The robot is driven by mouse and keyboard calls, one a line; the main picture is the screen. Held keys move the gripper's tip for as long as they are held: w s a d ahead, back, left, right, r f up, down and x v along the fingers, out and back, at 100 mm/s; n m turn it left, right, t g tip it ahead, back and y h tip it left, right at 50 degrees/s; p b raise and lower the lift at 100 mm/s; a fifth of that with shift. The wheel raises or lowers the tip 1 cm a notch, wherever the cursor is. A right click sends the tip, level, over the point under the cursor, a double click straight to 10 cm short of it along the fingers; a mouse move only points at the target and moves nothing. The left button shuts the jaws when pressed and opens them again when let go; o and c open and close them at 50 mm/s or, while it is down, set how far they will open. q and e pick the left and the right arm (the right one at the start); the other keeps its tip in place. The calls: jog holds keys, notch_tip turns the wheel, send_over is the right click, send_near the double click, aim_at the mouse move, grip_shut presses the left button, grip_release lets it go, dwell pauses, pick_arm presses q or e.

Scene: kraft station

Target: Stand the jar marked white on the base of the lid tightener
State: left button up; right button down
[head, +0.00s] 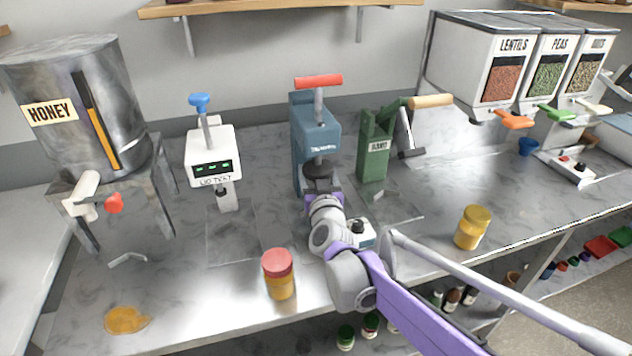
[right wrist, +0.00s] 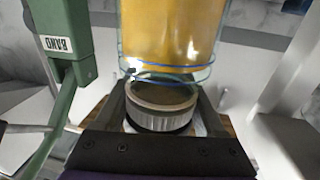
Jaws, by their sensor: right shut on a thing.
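The lid tightener (head: 316,130) is the blue press with a red top handle and a dark cone head, at the middle back of the counter in the head view. My right gripper (head: 322,192) is just below that head. In the right wrist view it (right wrist: 163,105) is shut on a jar with a pale grey-white lid (right wrist: 160,103). The jar's clear glass body (right wrist: 172,30), with amber contents, shows beyond the lid. In the head view my wrist hides the jar and most of the base, so I cannot tell whether they touch. My left gripper is not in view.
A green band tool (head: 375,150) stands close on the right; a tester (head: 212,160) stands left. A red-lidded jar (head: 279,275) and a yellow-lidded jar (head: 472,228) stand near the front edge. A honey spill (head: 126,320) lies front left, below the honey tank (head: 75,100).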

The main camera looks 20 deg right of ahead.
jog(key=shift+w+f, duration=0.25)
jog(key=shift+f, duration=0.6)
jog(key=shift+w+f, duration=0.2)
jog(key=shift+f, duration=0.65)
jog(key=shift+f+b, duration=0.15)
jog(key=shift+b, duration=0.2)
grip_release()
jog(key=s+a, duration=0.1)
jog(key=s, duration=1.1)
jog(key=shift+a, duration=0.2)
